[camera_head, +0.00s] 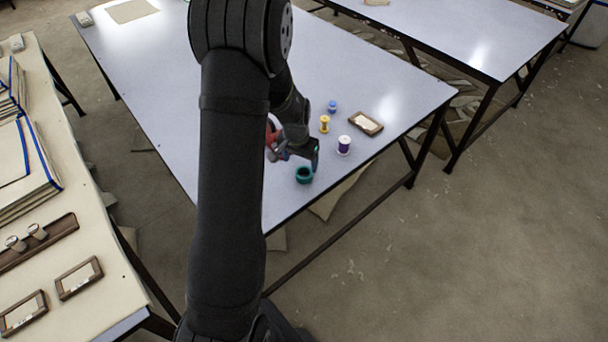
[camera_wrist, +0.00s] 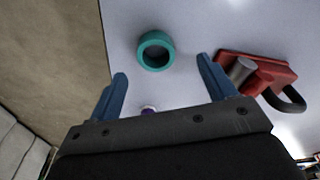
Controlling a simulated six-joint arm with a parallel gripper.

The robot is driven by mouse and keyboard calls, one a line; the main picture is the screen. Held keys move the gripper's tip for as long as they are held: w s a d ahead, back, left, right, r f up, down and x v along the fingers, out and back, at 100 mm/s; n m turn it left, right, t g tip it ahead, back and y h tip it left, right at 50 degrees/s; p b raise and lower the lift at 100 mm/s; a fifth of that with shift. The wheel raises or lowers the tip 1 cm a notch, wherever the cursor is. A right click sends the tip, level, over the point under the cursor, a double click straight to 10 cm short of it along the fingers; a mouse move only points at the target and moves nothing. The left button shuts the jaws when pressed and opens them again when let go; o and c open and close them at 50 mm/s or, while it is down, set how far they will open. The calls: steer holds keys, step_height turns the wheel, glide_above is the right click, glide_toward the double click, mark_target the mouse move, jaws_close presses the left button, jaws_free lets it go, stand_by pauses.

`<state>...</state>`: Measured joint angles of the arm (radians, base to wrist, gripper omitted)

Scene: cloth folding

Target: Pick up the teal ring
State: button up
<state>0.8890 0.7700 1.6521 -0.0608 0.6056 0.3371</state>
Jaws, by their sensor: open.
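The teal ring (camera_head: 304,175) lies on the pale table (camera_head: 400,92), close to its near edge. In the wrist view the ring (camera_wrist: 157,66) sits beyond the fingertips, roughly centred between them, with its round opening showing. My gripper (camera_head: 300,154) is just behind the ring in the head view, partly hidden by my arm. In the wrist view my gripper (camera_wrist: 162,68) has its two blue fingers wide apart with nothing between them. I cannot tell the exact height of the fingers above the table.
A red object with a black handle (camera_wrist: 265,75) is right of the fingers. A purple-and-white spool (camera_head: 344,145), yellow spool (camera_head: 324,124), small blue item (camera_head: 332,107) and wooden-framed piece (camera_head: 366,123) stand nearby. The table's edge is close to the ring.

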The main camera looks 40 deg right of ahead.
mark_target(304, 172)
steer(key=f, duration=0.2)
steer(key=d+f, duration=0.1)
steer(key=f, duration=0.2)
steer(key=shift+s+d, duration=0.1)
steer(key=shift+s, duration=0.1)
steer(key=shift+w+f, duration=0.1)
steer(key=shift+f, duration=0.65)
steer(key=c, duration=1.1)
